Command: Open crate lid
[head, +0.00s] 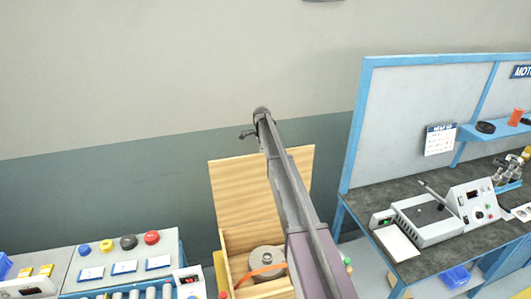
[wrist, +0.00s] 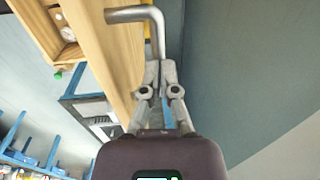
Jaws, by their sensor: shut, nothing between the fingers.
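The wooden crate (head: 229,274) stands in the middle of the head view. Its lid (head: 240,190) stands raised, close to upright, at the crate's back. A round grey part (head: 266,257) with an orange band sits inside the crate. In the wrist view the lid (wrist: 112,52) shows as a wooden panel at upper left, with a bent metal handle (wrist: 140,13) sticking out. My gripper (wrist: 160,70) is shut and empty, its fingertips at the end of the handle; I cannot tell whether they touch. In the head view my gripper (head: 247,133) is above the lid's top edge.
A button panel (head: 122,260) stands left of the crate. A blue-framed workbench (head: 420,262) with instruments stands at right. A wall (head: 150,190) is behind the crate. My arm covers part of the lid and crate.

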